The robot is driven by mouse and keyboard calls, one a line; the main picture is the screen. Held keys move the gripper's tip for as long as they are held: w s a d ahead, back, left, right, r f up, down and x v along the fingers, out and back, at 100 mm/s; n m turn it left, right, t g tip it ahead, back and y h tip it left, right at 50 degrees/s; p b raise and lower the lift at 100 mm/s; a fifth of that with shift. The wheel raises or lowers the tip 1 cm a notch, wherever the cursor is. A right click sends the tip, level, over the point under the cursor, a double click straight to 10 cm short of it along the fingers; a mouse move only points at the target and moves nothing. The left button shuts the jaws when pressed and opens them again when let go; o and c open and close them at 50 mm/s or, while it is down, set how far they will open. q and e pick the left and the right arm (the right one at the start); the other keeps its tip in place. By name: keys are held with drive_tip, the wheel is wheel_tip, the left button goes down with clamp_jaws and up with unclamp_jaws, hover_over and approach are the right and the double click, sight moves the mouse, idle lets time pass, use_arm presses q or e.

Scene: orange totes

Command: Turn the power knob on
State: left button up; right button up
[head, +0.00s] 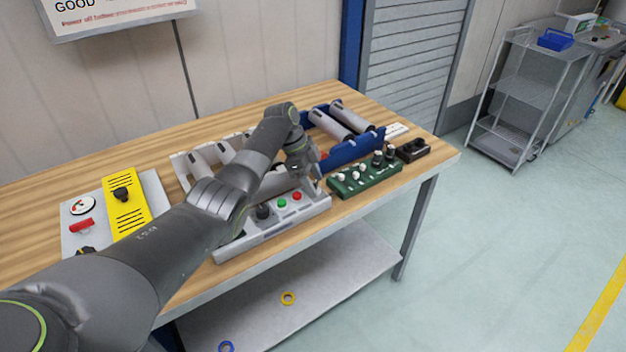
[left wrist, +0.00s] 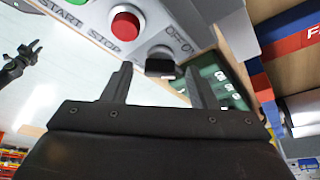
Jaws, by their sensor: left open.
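The grey control box (head: 272,228) sits along the front edge of the wooden table. It has a green START button (head: 282,203) and a red STOP button (head: 297,196). In the left wrist view, the black power knob (left wrist: 160,64) stands beside the red button (left wrist: 125,24), near partly visible OFF and ON lettering. In the head view my left gripper (head: 312,176) is over the box's right end and hides the knob. Its open fingers (left wrist: 157,76) line up on either side of the knob; contact is not clear. A dark part that looks like my right gripper (left wrist: 20,62) shows at the wrist view's left.
A green panel (head: 365,180) with knobs lies right of the box, with a small dark block (head: 413,150) beyond it. A blue rack (head: 350,148) with grey cylinders stands behind. A yellow panel (head: 127,205) is at the left. The table front is open floor.

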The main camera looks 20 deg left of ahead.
use_arm(q)
drive_tip(key=b+v, duration=0.2)
drive_tip(key=v, duration=1.5)
drive_tip(key=shift+r+b, duration=0.25)
drive_tip(key=shift+b, duration=0.15)
